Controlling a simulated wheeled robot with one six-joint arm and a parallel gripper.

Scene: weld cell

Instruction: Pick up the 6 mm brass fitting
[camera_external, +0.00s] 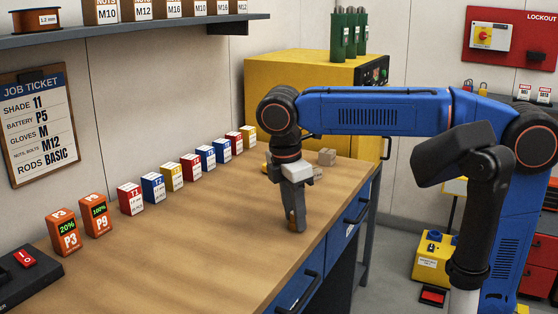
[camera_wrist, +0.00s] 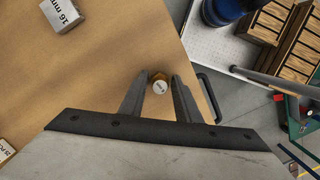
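A grey block marked 16 mm (camera_wrist: 62,14) lies farther off. Another labelled block (camera_wrist: 5,150) is at the lower left. Battery packs (camera_external: 64,232) and coloured boxes (camera_external: 130,199) line the wall. The bench middle is clear.

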